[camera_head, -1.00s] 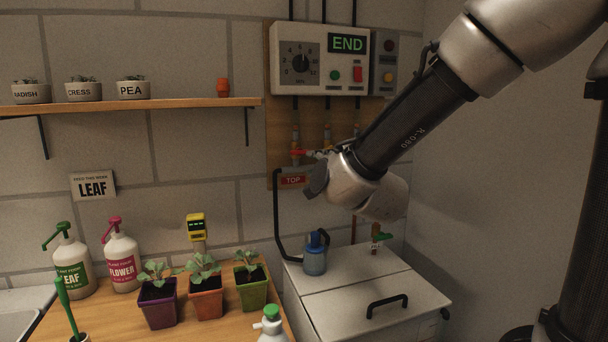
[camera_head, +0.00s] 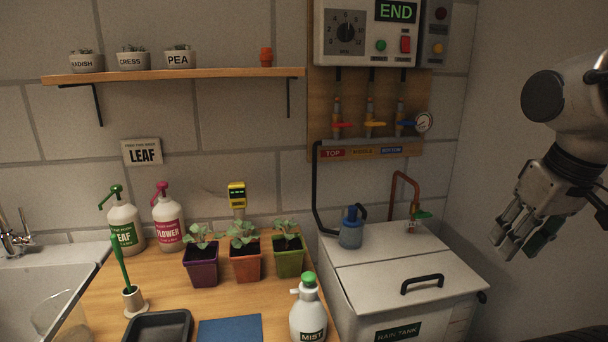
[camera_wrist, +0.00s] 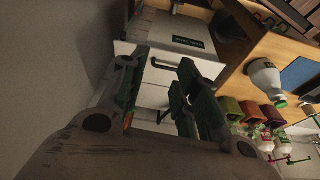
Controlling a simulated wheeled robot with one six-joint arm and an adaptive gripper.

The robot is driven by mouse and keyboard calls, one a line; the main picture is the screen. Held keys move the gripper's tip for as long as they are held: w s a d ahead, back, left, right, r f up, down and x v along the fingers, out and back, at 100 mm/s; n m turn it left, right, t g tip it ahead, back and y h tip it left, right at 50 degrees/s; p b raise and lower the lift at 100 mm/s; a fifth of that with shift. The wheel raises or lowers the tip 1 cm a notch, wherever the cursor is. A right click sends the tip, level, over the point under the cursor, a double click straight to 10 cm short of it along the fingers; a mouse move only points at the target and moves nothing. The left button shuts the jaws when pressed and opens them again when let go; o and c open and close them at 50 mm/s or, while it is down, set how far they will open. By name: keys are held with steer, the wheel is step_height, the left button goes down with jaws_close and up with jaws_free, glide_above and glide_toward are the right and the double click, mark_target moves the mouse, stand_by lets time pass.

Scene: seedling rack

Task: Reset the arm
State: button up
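My gripper (camera_head: 522,238) hangs at the right of the head view, beside the wall and to the right of the rain tank. Its fingers point down and to the left, with nothing seen between them. In the wrist view my gripper (camera_wrist: 155,95) has its fingers apart with a clear gap. My arm is folded to the right edge of the head view, away from the valves and the counter.
The white rain tank (camera_head: 405,283) stands left of my gripper, with a blue bottle (camera_head: 351,230) on its lid. Red, yellow and blue valves (camera_head: 374,124) sit above it. Seedling pots (camera_head: 246,266), the mist bottle (camera_head: 308,318) and feed bottles (camera_head: 168,222) stand on the counter.

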steer(key=shift+s+d+r+m+t, duration=0.2)
steer(key=shift+s+d+r+m, duration=0.1)
steer(key=shift+d, duration=0.2)
steer(key=shift+s+d+r+m+t, duration=0.2)
steer(key=shift+d+r+m, duration=0.1)
steer(key=shift+d, duration=0.2)
steer(key=shift+w, duration=0.1)
stand_by(1.1)
